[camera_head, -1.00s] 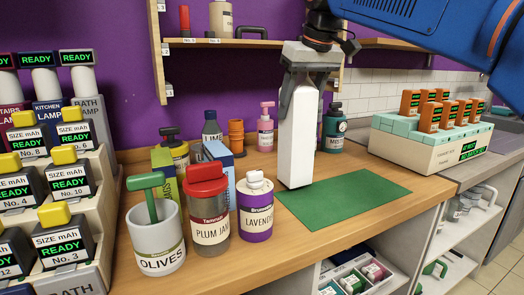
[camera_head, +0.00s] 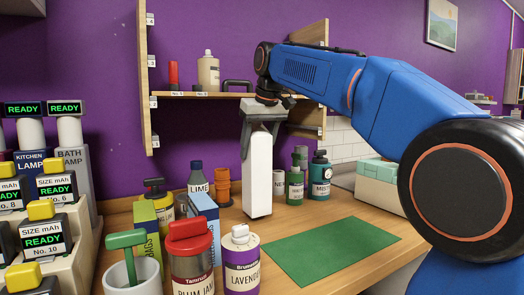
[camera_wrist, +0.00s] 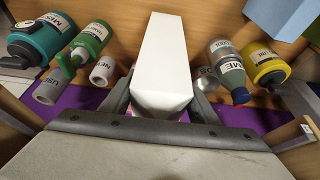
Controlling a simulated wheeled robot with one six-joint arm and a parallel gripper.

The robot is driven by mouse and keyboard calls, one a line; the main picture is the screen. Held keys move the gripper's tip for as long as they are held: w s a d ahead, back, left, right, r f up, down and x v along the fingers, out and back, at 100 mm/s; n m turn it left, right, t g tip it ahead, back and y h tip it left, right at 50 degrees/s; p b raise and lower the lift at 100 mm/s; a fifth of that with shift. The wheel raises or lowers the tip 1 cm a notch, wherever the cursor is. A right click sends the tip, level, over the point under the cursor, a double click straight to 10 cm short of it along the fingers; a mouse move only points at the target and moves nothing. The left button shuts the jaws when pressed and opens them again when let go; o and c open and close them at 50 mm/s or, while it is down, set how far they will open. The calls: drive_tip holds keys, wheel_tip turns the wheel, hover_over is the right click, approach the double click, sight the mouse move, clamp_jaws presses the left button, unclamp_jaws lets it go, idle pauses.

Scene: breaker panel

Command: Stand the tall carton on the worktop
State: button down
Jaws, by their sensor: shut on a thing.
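The tall carton (camera_head: 258,177) is plain white and upright in the head view. My gripper (camera_head: 262,128) is shut on its upper end from above. The carton's foot is at or just above the wooden worktop (camera_head: 310,213), behind and left of the green mat (camera_head: 330,246); I cannot tell if it touches. In the wrist view the carton (camera_wrist: 168,60) runs away from my gripper (camera_wrist: 163,108), between its two dark fingers.
Bottles, including LIME (camera_head: 196,178), and an orange stack (camera_head: 222,186) stand left of the carton. Green (camera_head: 295,185) and teal (camera_head: 320,178) bottles stand right. Jars, including LAVENDER (camera_head: 241,262), are in front. A wall shelf (camera_head: 225,95) is behind. The mat is bare.

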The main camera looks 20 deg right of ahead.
drive_tip(key=shift+w+a+f, duration=0.15)
drive_tip(key=shift+w+f, duration=0.1)
drive_tip(key=shift+w, duration=0.4)
drive_tip(key=shift+w+a+f, duration=0.1)
drive_tip(key=shift+w+f, duration=0.1)
drive_tip(key=shift+w, duration=0.5)
drive_tip(key=shift+w+a+f, duration=0.15)
drive_tip(key=shift+w+f, duration=0.1)
drive_tip(key=shift+w, duration=0.4)
drive_tip(key=shift+f, duration=0.1)
drive_tip(key=c, duration=0.7)
unclamp_jaws()
drive_tip(key=v, duration=1.2)
drive_tip(key=shift+w, duration=0.1)
